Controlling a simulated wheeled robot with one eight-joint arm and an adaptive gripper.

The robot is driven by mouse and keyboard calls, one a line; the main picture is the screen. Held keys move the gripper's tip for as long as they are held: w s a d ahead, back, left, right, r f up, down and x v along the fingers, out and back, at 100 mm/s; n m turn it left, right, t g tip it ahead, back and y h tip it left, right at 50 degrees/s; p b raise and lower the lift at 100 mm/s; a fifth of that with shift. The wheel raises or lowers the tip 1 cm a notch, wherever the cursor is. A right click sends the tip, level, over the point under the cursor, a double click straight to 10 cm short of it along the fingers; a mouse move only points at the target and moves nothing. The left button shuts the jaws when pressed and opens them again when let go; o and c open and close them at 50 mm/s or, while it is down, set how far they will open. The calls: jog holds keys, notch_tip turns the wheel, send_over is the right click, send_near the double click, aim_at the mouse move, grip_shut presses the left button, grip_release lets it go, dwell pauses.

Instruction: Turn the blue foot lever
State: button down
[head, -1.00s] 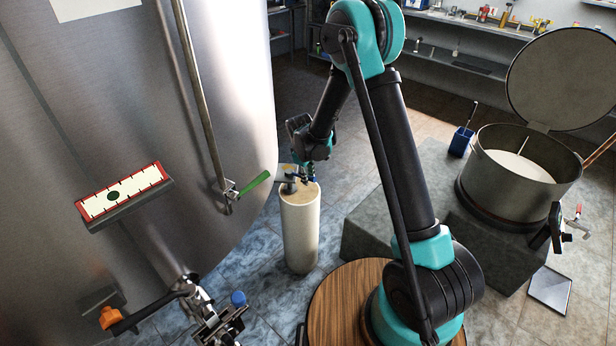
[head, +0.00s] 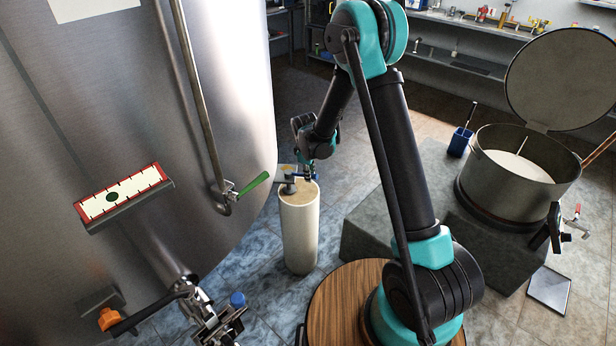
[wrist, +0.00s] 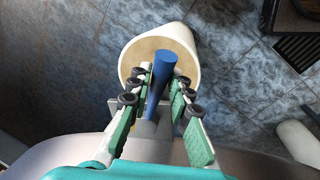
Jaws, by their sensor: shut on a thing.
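The blue foot lever (wrist: 160,85) is a short blue bar in the wrist view. It lies between the two green-padded fingers of my gripper (wrist: 166,78), which is shut on it, with the bar's rounded end showing past the fingertips. The lever sits over the top of a pale cylindrical foot (wrist: 187,38). In the head view my gripper (head: 310,172) is small, at the top of the same pale foot (head: 299,232), and the lever is mostly hidden there.
The steel tank (head: 120,130) fills the left, with a green-handled valve (head: 254,186) near my gripper. An orange-tipped black handle (head: 130,322) and a blue cap (head: 238,299) are low left. A lidded pot (head: 525,195) stands on a grey block at right.

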jog(key=shift+w+d+n+y, duration=0.2)
jog(key=shift+w+n, duration=0.65)
jog(key=shift+n, duration=0.2)
jog(key=shift+w+d+n+y, duration=0.15)
jog(key=shift+w+n+y, duration=0.05)
jog(key=shift+w+n, duration=0.75)
jog(key=shift+s, duration=0.1)
jog(key=c, duration=1.4)
grip_release()
jog(key=shift+o, duration=0.2)
jog(key=shift+r, duration=0.15)
notch_tip(320, 180, up, 12)
jog(key=s, duration=0.2)
jog(key=shift+s+f, duration=0.15)
jog(key=shift+f, duration=0.1)
